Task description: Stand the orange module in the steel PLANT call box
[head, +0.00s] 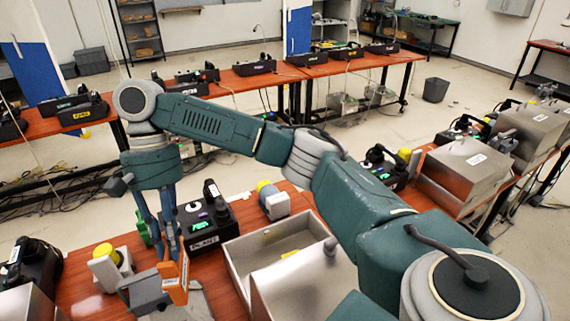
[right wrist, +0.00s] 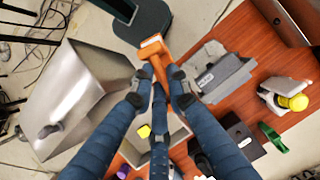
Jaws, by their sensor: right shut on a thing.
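The orange module (head: 176,277) is between the fingers of my right gripper (head: 176,250), which points down over the left part of the near table. In the right wrist view the module (right wrist: 154,52) sticks out beyond the shut fingertips (right wrist: 157,82). I cannot tell whether its lower end touches anything. A PLANT label (head: 203,243) shows on the black phone behind the box. My left gripper is not in view.
A grey device (head: 146,291) lies close beside the module. A white unit with a yellow cap (head: 107,262) and a green piece (head: 142,228) stand left. Another yellow-capped unit (head: 273,202) stands behind the box. A closed steel box (head: 466,172) is at right.

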